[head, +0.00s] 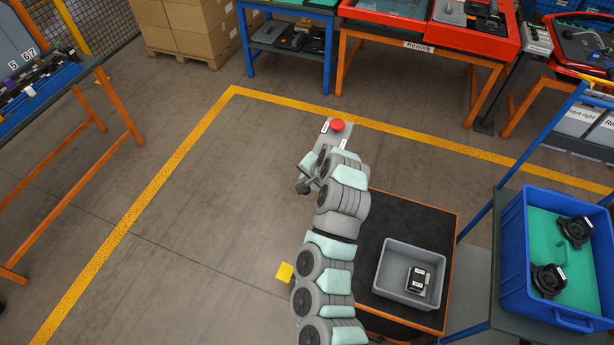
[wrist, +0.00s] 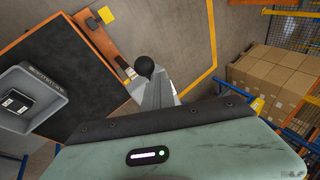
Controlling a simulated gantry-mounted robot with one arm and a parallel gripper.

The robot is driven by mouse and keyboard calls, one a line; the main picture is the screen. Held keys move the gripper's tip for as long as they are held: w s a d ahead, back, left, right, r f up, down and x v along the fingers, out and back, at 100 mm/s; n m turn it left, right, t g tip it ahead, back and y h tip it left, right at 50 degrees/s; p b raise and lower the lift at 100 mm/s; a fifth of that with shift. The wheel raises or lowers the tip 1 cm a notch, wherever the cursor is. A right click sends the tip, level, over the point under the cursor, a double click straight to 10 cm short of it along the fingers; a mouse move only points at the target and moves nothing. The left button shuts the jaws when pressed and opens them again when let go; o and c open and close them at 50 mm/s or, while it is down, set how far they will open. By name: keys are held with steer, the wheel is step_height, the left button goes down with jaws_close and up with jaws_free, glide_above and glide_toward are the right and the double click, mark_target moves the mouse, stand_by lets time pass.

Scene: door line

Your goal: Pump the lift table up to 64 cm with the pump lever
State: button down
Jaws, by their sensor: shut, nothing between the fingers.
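The lift table has a black top (head: 410,235) with an orange edge, right of my arm in the head view. It also shows at the left of the wrist view (wrist: 62,62). A round black knob (wrist: 144,66), seemingly the end of the pump lever, is just beyond my fingers in the wrist view. My gripper (wrist: 160,95) is shut and empty, close to this knob; I cannot tell whether they touch. In the head view, a dark knob-like end (head: 304,188) shows beside my arm. The lever's shaft is mostly hidden. No height reading is legible.
A grey bin (head: 384,276) with a black device stands on the lift table. A red button (head: 337,125) tops a grey housing beyond my arm. A yellow plate (head: 285,272) is left of my arm. A blue crate (head: 555,313) stands at right.

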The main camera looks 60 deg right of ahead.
steer(key=shift+a+f+b, duration=0.3)
steer(key=shift+f, duration=0.4)
steer(key=shift+a+f+b, duration=0.25)
steer(key=shift+f+b, duration=0.05)
steer(key=shift+f, duration=0.35)
stand_by(1.0)
steer(key=shift+r, duration=0.1)
stand_by(0.5)
steer(key=shift+d+r, duration=0.4)
steer(key=shift+r, duration=0.7)
steer(key=shift+d+r, duration=0.45)
steer(key=shift+r, duration=0.65)
steer(key=shift+d+r, duration=0.4)
steer(key=shift+r, duration=0.7)
steer(key=r, duration=0.1)
steer(key=d+r, duration=0.1)
steer(key=r, duration=0.2)
steer(key=shift+w+d+r, duration=0.15)
steer(key=shift+d+r, duration=0.2)
